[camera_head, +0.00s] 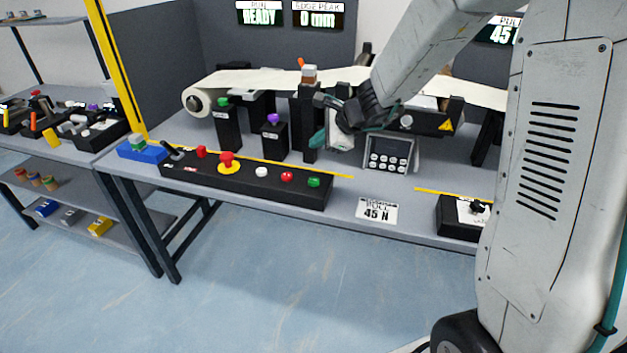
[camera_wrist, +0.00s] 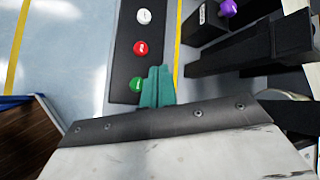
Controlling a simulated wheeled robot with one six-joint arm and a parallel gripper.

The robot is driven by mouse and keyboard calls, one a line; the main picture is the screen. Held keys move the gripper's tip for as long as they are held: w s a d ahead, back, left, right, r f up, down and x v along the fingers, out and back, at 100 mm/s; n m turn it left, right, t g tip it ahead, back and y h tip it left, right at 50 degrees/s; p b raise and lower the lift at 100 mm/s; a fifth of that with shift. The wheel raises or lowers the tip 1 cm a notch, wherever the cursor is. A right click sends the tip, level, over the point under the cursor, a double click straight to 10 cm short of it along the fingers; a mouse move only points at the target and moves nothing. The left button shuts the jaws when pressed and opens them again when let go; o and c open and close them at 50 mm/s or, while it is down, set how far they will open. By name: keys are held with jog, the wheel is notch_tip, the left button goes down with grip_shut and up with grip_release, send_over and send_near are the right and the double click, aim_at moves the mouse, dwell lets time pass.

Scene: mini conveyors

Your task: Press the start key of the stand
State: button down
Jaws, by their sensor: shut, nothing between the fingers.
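A long black control box (camera_head: 250,184) lies along the table's front edge. On it are a red mushroom button on a yellow ring (camera_head: 228,162), a white button (camera_head: 261,172), a red button (camera_head: 287,176) and, at the right end, a green button (camera_head: 314,182). No label marking the start key is readable. My gripper (camera_head: 318,138) is shut and empty, above and behind the box's right end. In the wrist view, its teal fingers (camera_wrist: 157,88) show just right of the green button (camera_wrist: 137,84); I cannot tell the height gap.
The stand carries a pale web with a roll (camera_head: 196,101), black posts with green and purple knobs, and a grey keypad unit (camera_head: 388,154). A blue block (camera_head: 142,151) sits left.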

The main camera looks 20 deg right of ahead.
aim_at(318, 181)
jog(key=shift+f, duration=4.4)
jog(key=shift+f, duration=0.1)
jog(key=shift+f, duration=0.3)
jog(key=shift+f, duration=0.45)
jog(key=shift+r, duration=0.9)
